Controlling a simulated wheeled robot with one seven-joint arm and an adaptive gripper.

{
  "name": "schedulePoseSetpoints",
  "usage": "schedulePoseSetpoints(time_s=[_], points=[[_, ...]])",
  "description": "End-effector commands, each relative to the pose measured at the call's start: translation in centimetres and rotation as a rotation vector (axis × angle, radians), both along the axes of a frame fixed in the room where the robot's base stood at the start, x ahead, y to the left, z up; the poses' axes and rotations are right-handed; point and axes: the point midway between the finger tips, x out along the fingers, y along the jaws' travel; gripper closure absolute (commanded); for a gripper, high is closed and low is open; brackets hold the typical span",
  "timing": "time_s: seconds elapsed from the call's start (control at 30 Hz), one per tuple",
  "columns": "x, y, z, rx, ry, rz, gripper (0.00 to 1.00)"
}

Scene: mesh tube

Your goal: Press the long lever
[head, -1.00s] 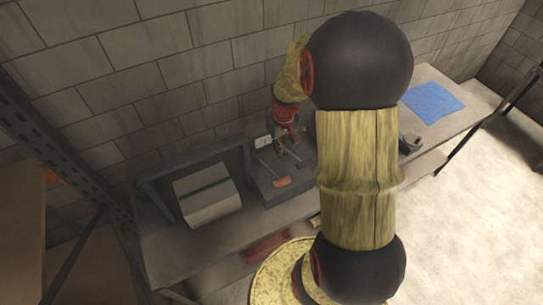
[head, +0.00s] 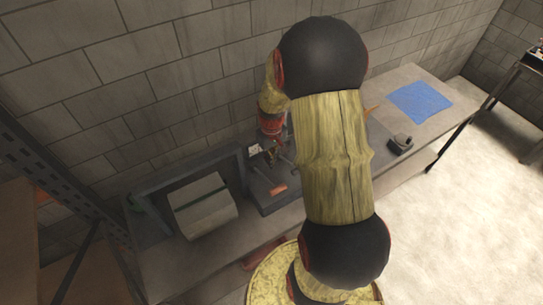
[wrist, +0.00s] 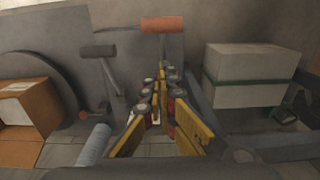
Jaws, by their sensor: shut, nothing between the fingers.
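A lever with an orange crossbar handle (head: 279,189) rises from a dark grey panel (head: 262,205) on the bench. In the wrist view its orange handle (wrist: 162,24) lies just beyond my fingertips. A grey T-handled lever (wrist: 98,50) with a long visible shaft stands to its left, apart from my fingers. I cannot tell surely which lever is the longest. My gripper (wrist: 162,72) is shut and empty, pointing towards the panel between the levers. In the head view my gripper (head: 271,154) is small and partly shadowed.
A pale box with a green band (head: 203,205) stands left of the panel, under a grey frame. A cardboard box (wrist: 25,110) is left in the wrist view. A blue mat (head: 420,102) and a small dark device (head: 400,145) lie on the bench's right part.

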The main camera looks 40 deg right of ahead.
Motion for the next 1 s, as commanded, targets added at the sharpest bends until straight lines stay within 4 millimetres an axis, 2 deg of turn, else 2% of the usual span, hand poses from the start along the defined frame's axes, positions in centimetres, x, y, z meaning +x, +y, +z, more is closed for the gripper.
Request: schedulePoseSetpoints(time_s=[0.23, 0.4, 0.6, 1.0], points=[[-0.1, 0.1, -4.9, 0.003, 0.004, 0.000, 1.00], [-1.6, 0.4, -6.5, 0.001, 0.002, 0.000, 1.00], [-2.5, 0.6, -7.6, 0.000, 0.000, 0.000, 1.00], [-2.7, 0.6, -7.8, 0.000, 0.000, 0.000, 1.00]])
